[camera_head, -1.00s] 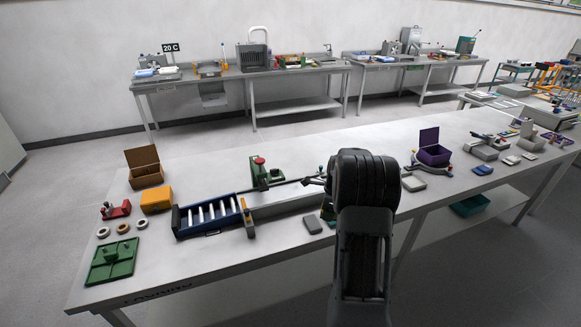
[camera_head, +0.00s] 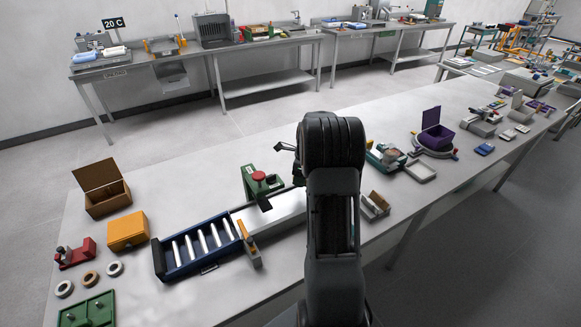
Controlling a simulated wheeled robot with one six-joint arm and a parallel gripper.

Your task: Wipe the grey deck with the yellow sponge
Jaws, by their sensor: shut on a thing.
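A flat pale-grey strip (camera_head: 272,212), perhaps the deck, extends right from the blue roller tray (camera_head: 202,246). My arm covers its right end. I do not see the yellow sponge.
A green fixture with a red knob (camera_head: 260,181) stands behind the strip. An orange upright piece (camera_head: 249,244) stands at the tray's right end. A yellow-orange box (camera_head: 127,231) and an open brown box (camera_head: 102,190) are left. A purple box (camera_head: 436,137) is right.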

